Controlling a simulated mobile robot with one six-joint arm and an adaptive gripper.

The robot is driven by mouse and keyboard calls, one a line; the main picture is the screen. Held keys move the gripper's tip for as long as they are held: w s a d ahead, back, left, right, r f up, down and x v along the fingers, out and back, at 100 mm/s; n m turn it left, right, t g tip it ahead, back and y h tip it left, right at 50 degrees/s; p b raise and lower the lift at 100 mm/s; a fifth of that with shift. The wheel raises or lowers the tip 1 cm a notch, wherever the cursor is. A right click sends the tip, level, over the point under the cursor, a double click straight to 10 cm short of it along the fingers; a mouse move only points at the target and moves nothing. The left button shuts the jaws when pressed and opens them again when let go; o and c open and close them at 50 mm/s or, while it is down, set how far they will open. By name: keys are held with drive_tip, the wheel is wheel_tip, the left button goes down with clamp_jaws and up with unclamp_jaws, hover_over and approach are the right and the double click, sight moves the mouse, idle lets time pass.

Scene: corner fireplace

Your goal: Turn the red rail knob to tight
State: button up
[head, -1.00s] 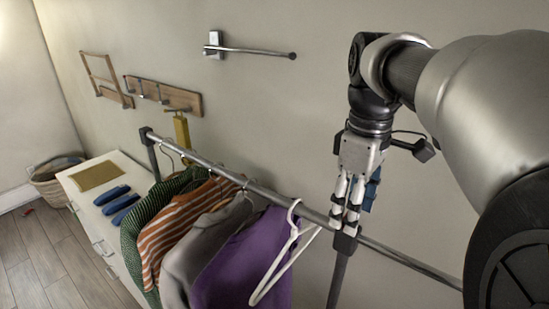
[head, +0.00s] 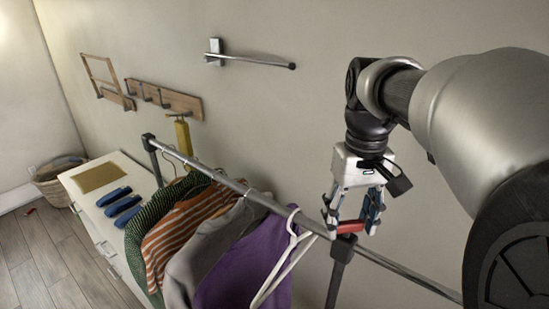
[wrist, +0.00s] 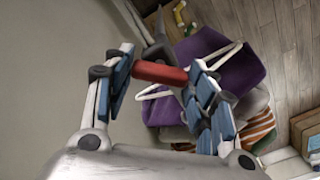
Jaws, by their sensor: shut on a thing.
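The red rail knob (head: 350,227) sits on top of the dark rail post joint. In the wrist view it is a red bar (wrist: 160,73) lying lengthwise between the two blue-padded fingers. My gripper (head: 351,224) points down over the post and is shut on the knob, one finger at each end; its fingertips also show in the wrist view (wrist: 160,80). The grey clothes rail (head: 262,200) runs through the joint below the knob. Any tight or loose marking is too small to see.
A white hanger (head: 285,260) hangs on the rail just left of the post. A purple garment (head: 235,262), a grey one (head: 195,265) and a striped one (head: 180,232) hang further left. A wall bar (head: 250,60) sticks out behind. The wall right of the post is clear.

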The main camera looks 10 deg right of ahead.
sight(349, 221)
drive_tip(key=m+p, duration=0.1)
drive_tip(key=m, duration=0.3)
drive_tip(key=shift+m, duration=0.3)
drive_tip(key=m+p, duration=0.1)
drive_tip(key=m, duration=0.3)
drive_tip(key=shift+m, duration=0.3)
drive_tip(key=o, duration=1)
drive_tip(key=shift+o, duration=0.2)
wheel_tip(349, 221, up, 12)
